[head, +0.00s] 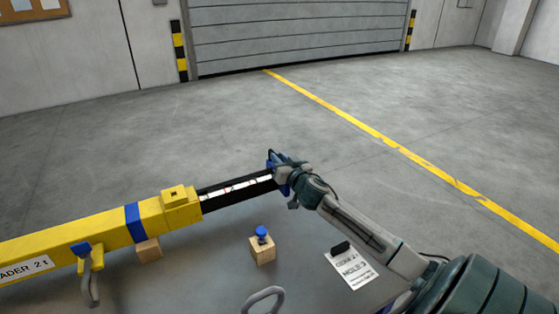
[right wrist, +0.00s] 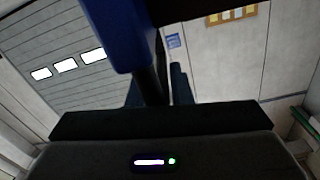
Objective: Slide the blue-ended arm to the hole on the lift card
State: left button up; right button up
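The blue-ended arm (head: 236,190) is a black bar with a white marked scale, sticking out of the yellow beam (head: 110,232) toward the right. My right gripper (head: 283,175) is at its outer end and hides much of it. In the right wrist view the blue end (right wrist: 118,35) is close, with a dark rod (right wrist: 150,85) below it; the gripper fingers appear to be shut around this rod. The lift card (head: 350,268) lies on the grey table at the right, its writing too small to read. My left gripper is not in view.
A wooden block (head: 262,252) with a blue-topped pin (head: 262,233) stands before the bar. A black object (head: 341,248) rests on the card. A grey shackle (head: 90,288) hangs at the beam, and a grey loop (head: 264,297) is at the front edge. Floor beyond is clear.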

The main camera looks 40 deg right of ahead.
jog(key=shift+o, duration=1.1)
jog(key=shift+s+a, duration=0.1)
jog(key=shift+s, duration=0.05)
jog(key=shift+s+f+b, duration=0.15)
jog(key=shift+s+b, duration=0.15)
jog(key=shift+s, duration=0.05)
jog(key=b+v, duration=0.2)
jog(key=v, duration=0.7)
jog(key=shift+s, duration=0.4)
jog(key=shift+a, duration=0.1)
